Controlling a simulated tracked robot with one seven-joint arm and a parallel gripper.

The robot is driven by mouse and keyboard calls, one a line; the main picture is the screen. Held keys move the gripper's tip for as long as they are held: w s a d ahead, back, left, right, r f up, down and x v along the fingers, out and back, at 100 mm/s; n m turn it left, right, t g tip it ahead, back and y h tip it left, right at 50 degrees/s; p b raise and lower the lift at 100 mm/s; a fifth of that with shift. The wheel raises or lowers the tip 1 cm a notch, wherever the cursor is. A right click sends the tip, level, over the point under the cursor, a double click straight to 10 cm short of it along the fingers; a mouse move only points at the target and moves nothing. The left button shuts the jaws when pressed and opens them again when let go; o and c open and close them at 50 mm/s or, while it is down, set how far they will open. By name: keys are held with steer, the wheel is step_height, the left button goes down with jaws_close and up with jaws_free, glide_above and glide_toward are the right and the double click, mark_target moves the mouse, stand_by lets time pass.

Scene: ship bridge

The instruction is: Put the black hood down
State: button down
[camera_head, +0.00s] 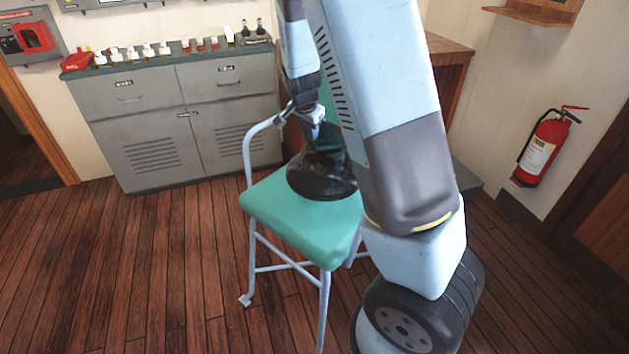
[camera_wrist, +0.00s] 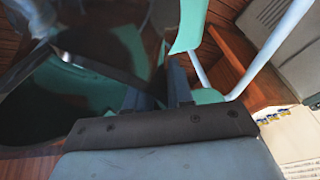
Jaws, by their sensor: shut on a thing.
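The black hood (camera_head: 322,180) is a dark, glossy, round piece with a wide rim. It is at the seat (camera_head: 290,228) of the green chair, toward its back; I cannot tell whether it touches the seat or hangs just above it. My gripper (camera_head: 315,132) comes down from above and is shut on the hood's upper part, partly hidden by my arm. In the wrist view the fingers (camera_wrist: 160,84) are close together, with the dark hood (camera_wrist: 105,50) beside them at the upper left. The exact grip point is unclear there.
The chair has a pale metal frame (camera_head: 249,165). Behind it stands a grey cabinet (camera_head: 160,120) with small bottles on top. A wooden cabinet (camera_head: 450,65) is behind my arm. A red fire extinguisher (camera_head: 542,150) hangs on the right wall. Wooden floor is clear at left.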

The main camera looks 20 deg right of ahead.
step_height(320, 180, down, 10)
steer(key=shift+d, duration=0.15)
steer(key=c, duration=1)
jaws_free()
steer(key=shift+r, duration=0.1)
